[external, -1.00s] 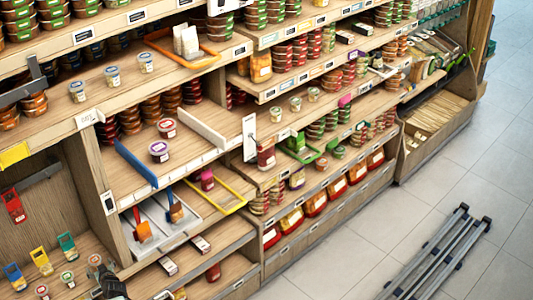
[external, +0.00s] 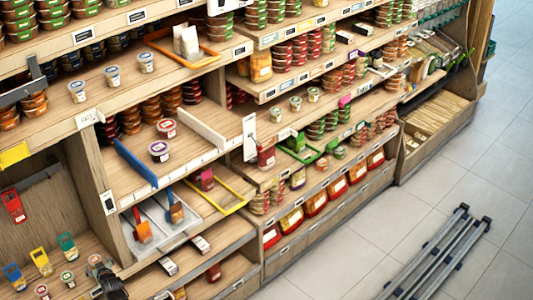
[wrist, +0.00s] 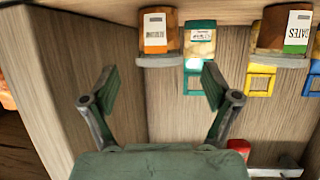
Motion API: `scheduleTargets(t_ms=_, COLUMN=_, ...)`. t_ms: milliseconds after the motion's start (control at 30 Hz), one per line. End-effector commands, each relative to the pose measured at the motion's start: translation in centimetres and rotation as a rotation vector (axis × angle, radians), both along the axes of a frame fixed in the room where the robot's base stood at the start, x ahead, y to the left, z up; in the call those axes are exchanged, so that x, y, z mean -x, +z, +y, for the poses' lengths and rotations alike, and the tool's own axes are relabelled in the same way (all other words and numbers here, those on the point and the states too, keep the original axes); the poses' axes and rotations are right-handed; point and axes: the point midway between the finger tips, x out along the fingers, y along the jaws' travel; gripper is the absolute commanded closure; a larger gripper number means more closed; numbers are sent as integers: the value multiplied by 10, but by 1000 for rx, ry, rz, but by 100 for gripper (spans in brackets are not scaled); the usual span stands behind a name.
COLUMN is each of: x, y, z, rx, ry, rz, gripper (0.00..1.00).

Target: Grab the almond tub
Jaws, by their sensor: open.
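My gripper (wrist: 158,76) is open and empty in the wrist view, with its two fingers spread wide apart. Beyond the fingers, several containers line the top edge: a brown one with a white label (wrist: 155,32), a tan one with a white label (wrist: 201,40), and an orange-brown one with a green and white label (wrist: 283,30) that reads OATES upside down. I cannot tell which is the almond tub, as the other labels are too small to read. In the external view, part of my dark gripper (external: 110,284) shows at the bottom left beside the lower shelf.
A wooden side panel (wrist: 85,60) stands close to the left finger. Teal (wrist: 195,82) and yellow (wrist: 260,80) holders sit below the containers, with a red item (wrist: 237,148) at the lower right.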

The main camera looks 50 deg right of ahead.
Motion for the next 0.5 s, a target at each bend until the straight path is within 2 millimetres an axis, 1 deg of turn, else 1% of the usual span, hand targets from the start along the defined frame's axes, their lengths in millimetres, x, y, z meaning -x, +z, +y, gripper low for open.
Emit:
scheduleTargets(t_ms=133, x=-2, y=0, z=-1, rx=0, ry=-2, rz=0, gripper=13)
scheduleTargets(t_ms=233, x=-8, y=-1, z=-2, rx=0, ry=-2, rz=1, gripper=13)
scheduleTargets(t_ms=500, x=-40, y=-15, z=-10, rx=-1, ry=-2, rz=2, gripper=13)
